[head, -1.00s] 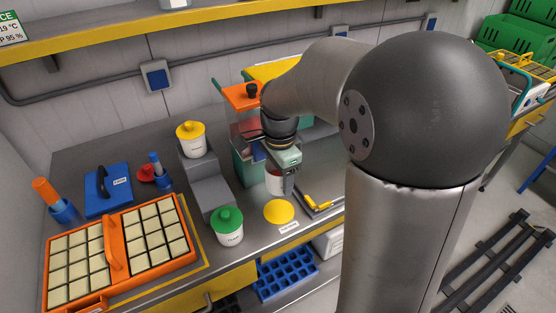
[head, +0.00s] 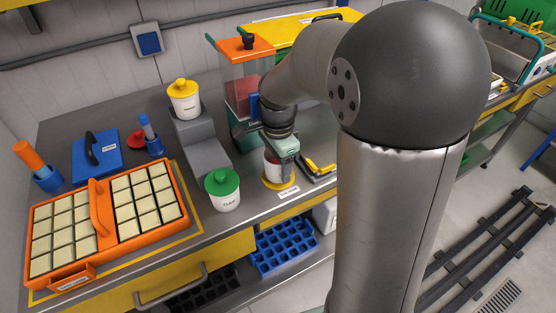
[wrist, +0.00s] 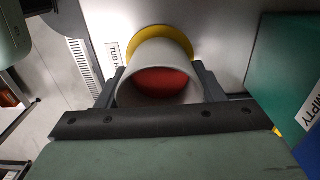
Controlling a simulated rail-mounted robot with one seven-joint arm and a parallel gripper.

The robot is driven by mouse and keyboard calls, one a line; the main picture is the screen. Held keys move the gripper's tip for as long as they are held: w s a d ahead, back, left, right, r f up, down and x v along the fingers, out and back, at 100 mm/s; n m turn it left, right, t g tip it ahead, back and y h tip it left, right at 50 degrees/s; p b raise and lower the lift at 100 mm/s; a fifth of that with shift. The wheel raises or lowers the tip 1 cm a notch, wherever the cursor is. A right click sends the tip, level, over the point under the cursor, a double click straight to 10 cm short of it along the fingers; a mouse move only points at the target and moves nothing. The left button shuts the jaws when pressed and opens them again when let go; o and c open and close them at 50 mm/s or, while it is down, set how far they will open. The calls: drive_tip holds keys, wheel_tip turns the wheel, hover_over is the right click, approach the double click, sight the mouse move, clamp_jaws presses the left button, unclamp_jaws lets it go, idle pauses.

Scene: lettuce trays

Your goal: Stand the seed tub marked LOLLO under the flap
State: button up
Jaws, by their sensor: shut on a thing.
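My gripper (head: 281,164) is shut on a white tub (head: 271,169). The tub shows red inside its round rim in the wrist view (wrist: 158,62), with a finger on each side. The tub is over the yellow disc (head: 268,186); I cannot tell whether it touches it. No marking is readable on the held tub. The dispenser (head: 246,52), with orange top, clear hopper and green base, stands behind my gripper; my arm hides part of it, and I cannot make out its flap.
A green-lidded tub (head: 223,184) stands left of the disc. A yellow-lidded tub (head: 184,98) stands on a grey step (head: 203,150). An orange seed tray (head: 100,222) lies at left. A yellow-handled tool (head: 318,167) lies right of the disc.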

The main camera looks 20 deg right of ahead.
drive_tip(key=shift+f, duration=0.45)
idle(0.5)
drive_tip(key=o, duration=1.2)
drive_tip(key=shift+r, duration=0.1)
